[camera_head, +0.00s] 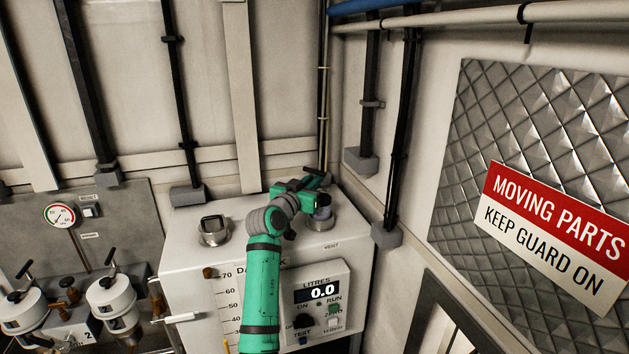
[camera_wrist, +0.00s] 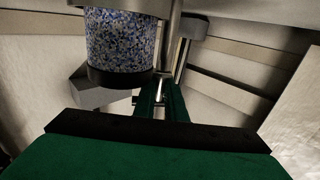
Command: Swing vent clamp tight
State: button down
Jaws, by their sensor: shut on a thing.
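The vent fitting (camera_head: 321,213) stands on top of the white tank at the right, just behind the printed word VENT. My gripper (camera_head: 312,184) reaches over it from the left and covers much of it. In the wrist view, a blue-speckled cylinder (camera_wrist: 121,45) with a dark lower band stands close in front of my gripper (camera_wrist: 162,100). Bright metal rods (camera_wrist: 171,50) run beside the cylinder, above my green fingers. My gripper is shut on a part of the vent clamp. The held part is mostly hidden, and I cannot tell how tight the clamp is.
The white tank (camera_head: 194,262) carries a square-topped port (camera_head: 213,230) and a panel with a display (camera_head: 322,291) reading 0.0. White filter housings (camera_head: 112,298) stand at the left. A warning sign (camera_head: 553,236) and quilted wall panel are at the right. Wall pipes rise behind the tank.

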jog(key=shift+f, duration=0.1)
dwell(0.5)
jog(key=c, duration=1.8)
grip_release()
jog(key=shift+a, duration=0.1)
jog(key=v, duration=1)
jog(key=shift+s+a, duration=0.2)
jog(key=shift+s, duration=0.15)
jog(key=shift+d, duration=0.1)
